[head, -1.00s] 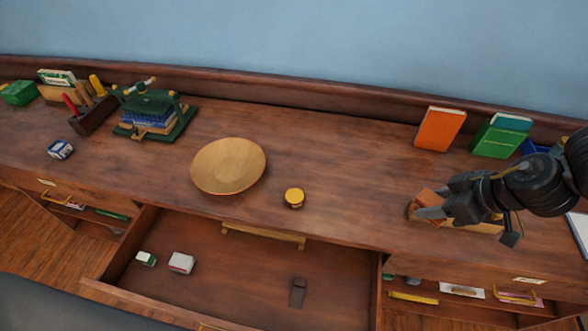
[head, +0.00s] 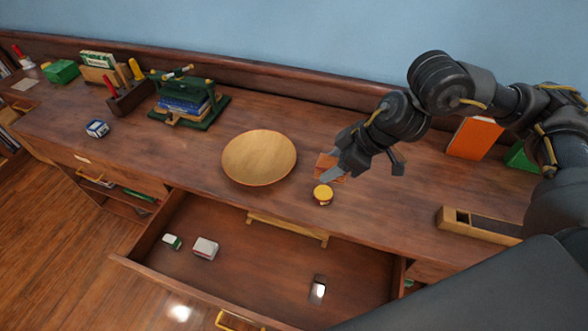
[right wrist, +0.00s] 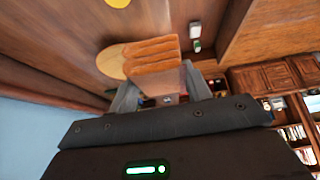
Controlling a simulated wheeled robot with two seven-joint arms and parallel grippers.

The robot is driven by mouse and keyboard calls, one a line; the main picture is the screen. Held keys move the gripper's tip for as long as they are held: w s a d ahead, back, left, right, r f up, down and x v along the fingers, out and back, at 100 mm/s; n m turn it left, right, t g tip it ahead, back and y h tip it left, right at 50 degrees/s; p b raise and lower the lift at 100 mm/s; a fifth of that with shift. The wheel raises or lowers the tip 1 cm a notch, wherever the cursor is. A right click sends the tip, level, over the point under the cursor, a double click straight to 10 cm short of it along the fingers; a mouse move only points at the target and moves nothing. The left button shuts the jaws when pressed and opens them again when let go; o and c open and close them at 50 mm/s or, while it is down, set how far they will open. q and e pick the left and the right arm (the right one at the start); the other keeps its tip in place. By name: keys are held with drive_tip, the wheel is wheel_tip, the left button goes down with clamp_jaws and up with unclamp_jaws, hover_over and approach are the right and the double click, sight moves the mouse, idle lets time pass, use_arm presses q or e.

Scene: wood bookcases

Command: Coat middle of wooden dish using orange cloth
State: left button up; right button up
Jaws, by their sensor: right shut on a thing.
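The wooden dish (head: 259,158) is round, shallow and light tan, and lies on the desk top at the middle of the head view. It also shows in the right wrist view (right wrist: 108,62), partly behind the cloth. My right gripper (head: 338,172) is shut on the orange cloth (head: 328,163), just right of the dish and apart from it. The folded cloth (right wrist: 150,52) sticks out beyond the fingers in the right wrist view. A small jar with a yellow lid (head: 323,193) stands just below the gripper. My left gripper is not in view.
An open drawer (head: 255,280) below the desk edge holds small boxes and a dark item. A green press (head: 190,102) stands left of the dish. An orange book (head: 474,138) and a wooden tray (head: 450,219) are to the right.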

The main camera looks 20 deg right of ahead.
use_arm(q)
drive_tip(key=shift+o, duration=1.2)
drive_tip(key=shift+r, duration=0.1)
use_arm(e)
drive_tip(key=shift+w+a, duration=0.1)
drive_tip(key=shift+a, duration=0.05)
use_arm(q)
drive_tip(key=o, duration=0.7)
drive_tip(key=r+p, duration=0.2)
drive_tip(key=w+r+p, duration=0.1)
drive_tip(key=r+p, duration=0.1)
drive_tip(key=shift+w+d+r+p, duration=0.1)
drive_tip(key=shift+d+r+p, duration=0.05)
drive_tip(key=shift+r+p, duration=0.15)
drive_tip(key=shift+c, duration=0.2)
use_arm(e)
drive_tip(key=w+a+p, duration=0.2)
drive_tip(key=w+a, duration=0.1)
drive_tip(key=w, duration=0.4)
use_arm(q)
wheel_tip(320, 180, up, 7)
drive_tip(key=p, duration=0.5)
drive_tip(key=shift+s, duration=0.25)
use_arm(e)
drive_tip(key=d+f, duration=0.5)
drive_tip(key=f, duration=0.6)
drive_tip(key=shift+s+d+f, duration=0.2)
drive_tip(key=shift+s+d, duration=0.1)
